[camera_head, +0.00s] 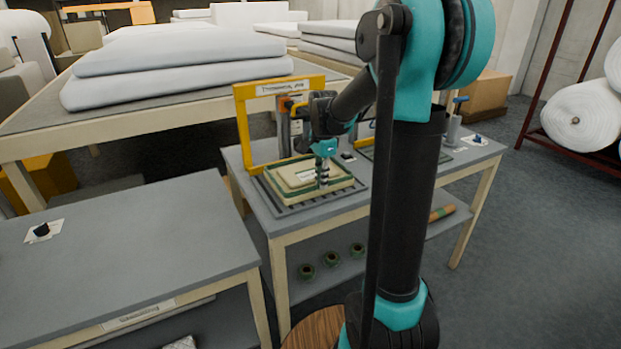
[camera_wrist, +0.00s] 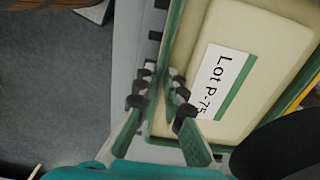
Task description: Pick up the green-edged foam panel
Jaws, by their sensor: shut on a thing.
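The green-edged foam panel (camera_head: 292,174) is a cream slab with a green border. It lies flat at or just above a dark slatted tray (camera_head: 291,206) on the grey table; I cannot tell if it touches. In the wrist view the panel (camera_wrist: 260,40) fills the right side and bears a white label (camera_wrist: 222,82) reading "Lot P-75", partly hidden. My gripper (camera_head: 323,176) reaches down to the panel's right-hand side. In the wrist view its two fingers (camera_wrist: 162,92) are closed on the panel's green edge.
A yellow frame (camera_head: 243,130) with a sign stands behind the tray. White wadding slabs (camera_head: 180,60) lie on a table behind. Small green rings (camera_head: 331,258) sit on the lower shelf. A red rack (camera_head: 545,75) holds wadding rolls at right.

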